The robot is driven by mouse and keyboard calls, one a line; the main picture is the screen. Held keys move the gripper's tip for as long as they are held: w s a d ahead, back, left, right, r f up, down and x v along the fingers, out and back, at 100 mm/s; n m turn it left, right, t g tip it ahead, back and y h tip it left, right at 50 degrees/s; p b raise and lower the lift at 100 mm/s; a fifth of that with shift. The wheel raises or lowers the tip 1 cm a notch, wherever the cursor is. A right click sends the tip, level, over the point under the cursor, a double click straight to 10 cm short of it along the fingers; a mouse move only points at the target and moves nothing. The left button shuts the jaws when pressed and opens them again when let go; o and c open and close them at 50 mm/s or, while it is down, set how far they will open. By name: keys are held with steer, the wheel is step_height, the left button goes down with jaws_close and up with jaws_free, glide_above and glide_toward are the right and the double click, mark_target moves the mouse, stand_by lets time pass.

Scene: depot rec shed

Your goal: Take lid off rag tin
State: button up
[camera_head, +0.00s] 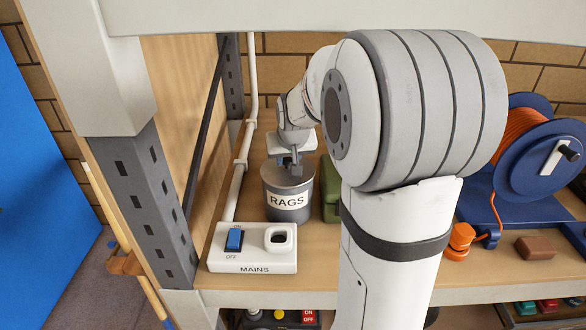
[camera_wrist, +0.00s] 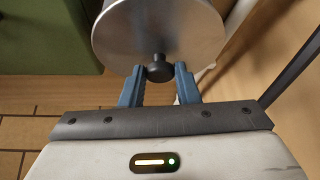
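The rag tin (camera_head: 288,203) is a grey cylinder labelled RAGS, standing upright on the wooden shelf. Its round grey lid (camera_wrist: 125,35) has a small black knob (camera_wrist: 159,71) in the middle. In the head view the lid appears to be on the tin, with my gripper (camera_head: 295,163) right above it. In the wrist view the two blue fingertips of my gripper (camera_wrist: 160,72) are on either side of the knob and look closed against it. Part of the lid is cut off by the frame's top edge.
A white MAINS switch box (camera_head: 252,262) stands in front of the tin, and a green object (camera_head: 330,190) is close at its right. A wooden panel and conduit (camera_head: 240,160) are at the left. A blue reel with orange cord (camera_head: 530,145) stands far right.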

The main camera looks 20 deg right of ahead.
steer(key=c, duration=0.4)
steer(key=shift+r, duration=0.1)
